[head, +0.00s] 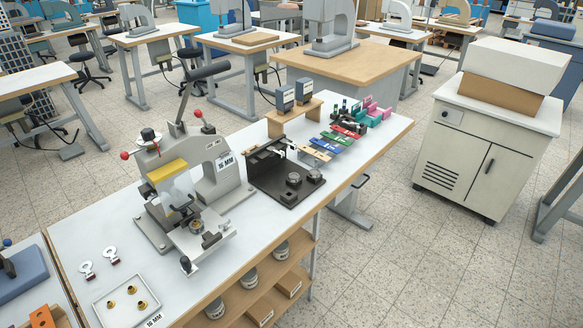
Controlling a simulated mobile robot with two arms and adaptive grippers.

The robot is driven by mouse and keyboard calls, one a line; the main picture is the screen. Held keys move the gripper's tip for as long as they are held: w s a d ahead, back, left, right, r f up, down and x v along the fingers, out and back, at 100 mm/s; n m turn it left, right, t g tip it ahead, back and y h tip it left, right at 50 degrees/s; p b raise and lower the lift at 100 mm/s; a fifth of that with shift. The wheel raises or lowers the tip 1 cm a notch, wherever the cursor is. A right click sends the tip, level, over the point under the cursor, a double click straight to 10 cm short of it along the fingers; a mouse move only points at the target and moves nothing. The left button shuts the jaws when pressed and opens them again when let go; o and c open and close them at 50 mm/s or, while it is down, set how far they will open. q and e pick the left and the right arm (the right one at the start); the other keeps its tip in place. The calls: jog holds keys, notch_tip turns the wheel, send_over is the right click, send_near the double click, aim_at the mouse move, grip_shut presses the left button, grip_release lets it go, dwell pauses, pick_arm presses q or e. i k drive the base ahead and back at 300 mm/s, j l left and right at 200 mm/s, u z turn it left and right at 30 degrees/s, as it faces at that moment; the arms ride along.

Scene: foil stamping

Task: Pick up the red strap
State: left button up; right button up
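The red strap (348,130) lies flat at the far end of the white workbench (103,224). It is the farthest of a row of straps, beyond the green strap (338,138), the blue strap (326,146) and a tan strap (313,153). Dark small items stand close behind the red strap and may cover part of it. Neither of my grippers shows in the head view.
A grey press (175,185) with a raised lever stands mid-bench, beside a black tray (276,185). A small wooden stand (294,117) holds two grey boxes. Pink and teal tools (373,112) sit beyond the straps. Open floor lies right of the bench, before a white cabinet (480,150).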

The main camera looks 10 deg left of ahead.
aim_at(340, 129)
jog(key=i+l, duration=0.3)
jog(key=i, duration=0.2)
jog(key=i+l+z, duration=0.1)
jog(key=i+l, duration=0.2)
jog(key=i, duration=0.15)
jog(key=i+l+z, duration=0.1)
jog(key=i+l, duration=0.15)
jog(key=i, duration=0.25)
